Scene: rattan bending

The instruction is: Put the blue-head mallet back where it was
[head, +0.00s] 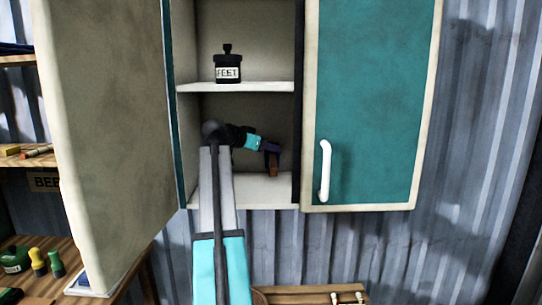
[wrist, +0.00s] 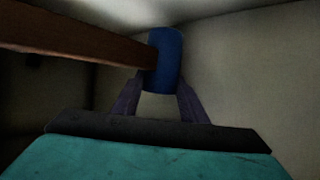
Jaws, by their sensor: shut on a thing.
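The blue-head mallet shows in the wrist view with its blue head (wrist: 166,60) between my fingertips and its brown handle (wrist: 80,38) running off to the upper left. My gripper (wrist: 160,85) is shut on the mallet. In the head view my gripper (head: 273,150) is inside the lower compartment of the open wall cabinet (head: 262,188), above its bottom board. Part of the brown handle (head: 273,165) hangs below the fingers there. The blue head is hard to make out in the head view, dark against the fingers.
A black jar labelled FEET (head: 228,68) stands on the cabinet's upper shelf (head: 240,87). The left cabinet door (head: 110,130) is swung open. The teal right door (head: 370,100) is shut.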

